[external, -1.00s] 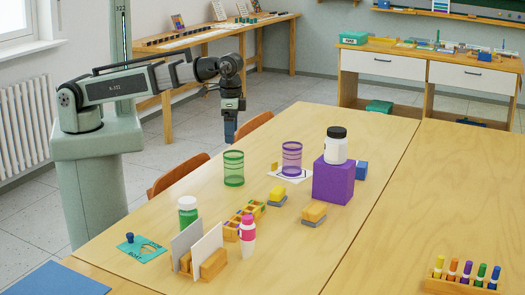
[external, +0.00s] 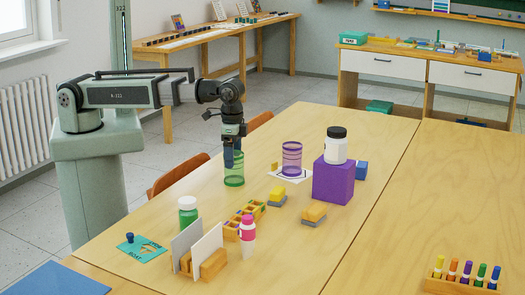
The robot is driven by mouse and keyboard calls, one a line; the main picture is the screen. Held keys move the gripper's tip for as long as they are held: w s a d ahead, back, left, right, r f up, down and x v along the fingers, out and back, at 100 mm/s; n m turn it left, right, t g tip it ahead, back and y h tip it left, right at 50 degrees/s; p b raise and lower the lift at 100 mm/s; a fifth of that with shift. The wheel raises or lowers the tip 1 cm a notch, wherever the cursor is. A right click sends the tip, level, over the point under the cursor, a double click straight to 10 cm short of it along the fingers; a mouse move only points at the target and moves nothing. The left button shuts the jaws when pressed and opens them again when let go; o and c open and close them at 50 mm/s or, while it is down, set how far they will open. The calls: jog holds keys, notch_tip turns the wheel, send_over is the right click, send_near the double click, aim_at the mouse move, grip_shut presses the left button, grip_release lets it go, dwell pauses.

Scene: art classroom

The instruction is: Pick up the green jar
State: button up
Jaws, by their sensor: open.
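A jar with green contents and a white lid (external: 188,214) stands upright on the table's left side, partly hidden at its base by a white upright panel. A green see-through cylinder with dark bands (external: 234,177) stands farther back. My gripper (external: 233,163) is open and points down at this green cylinder. Its fingers overlap the cylinder's upper part in the picture; I cannot tell whether they are inside, around or in front of it. The gripper is well apart from the white-lidded jar.
A purple banded cylinder (external: 292,160) stands on a white sheet, right of the green one. A purple block (external: 333,182) bears a black-lidded white jar (external: 336,146). A pink bottle (external: 247,229) and a divided wooden tray (external: 231,228) are nearer. The table's right side is mostly clear.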

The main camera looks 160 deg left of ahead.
aim_at(236, 169)
jog(key=shift+a+f, duration=0.2)
jog(key=shift+f, duration=1.25)
jog(key=shift+a+f, duration=0.2)
jog(key=shift+f, duration=1.25)
jog(key=shift+c, duration=0.3)
jog(key=c, duration=1)
jog(key=shift+r, duration=0.1)
